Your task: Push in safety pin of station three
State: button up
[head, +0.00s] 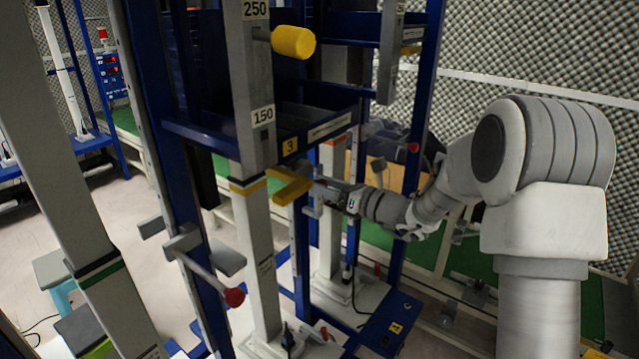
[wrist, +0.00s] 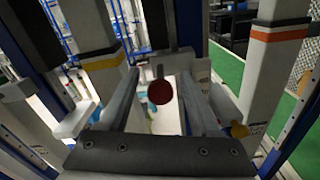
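The station marked 3 (head: 289,146) stands in the middle of the head view, a grey post with scale marks 150 and 250. The knob appears beyond the fingers, not gripped. Which part is the safety pin is not clear.
A yellow cylinder (head: 293,42) juts out higher on the post. A lever with a red ball (head: 234,297) sticks out low in front. Blue frame posts (head: 418,80) stand close around my arm. A post with an orange band (wrist: 280,34) stands right in the wrist view.

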jog(key=shift+d, duration=0.1)
jog(key=p+v, duration=0.1)
jog(key=v, duration=1.6)
jog(key=shift+s+d, duration=0.1)
jog(key=shift+s, duration=0.05)
jog(key=s+a+r+n+g+h+p, duration=0.3)
jog(key=s+a+n+g, duration=0.1)
jog(key=s+n, duration=0.45)
jog(key=s+a+r+n+g+h+p, duration=0.25)
jog(key=s+n+g, duration=0.25)
jog(key=s+n, duration=0.3)
jog(key=s+d+r+n+t+h+p, duration=0.4)
jog(key=s+d+r+n+h, duration=0.3)
jog(key=s+d+n+h, duration=0.2)
jog(key=shift+s+d+r+n+t, duration=0.3)
jog(key=shift+d+n, duration=0.3)
jog(key=shift+n, duration=0.55)
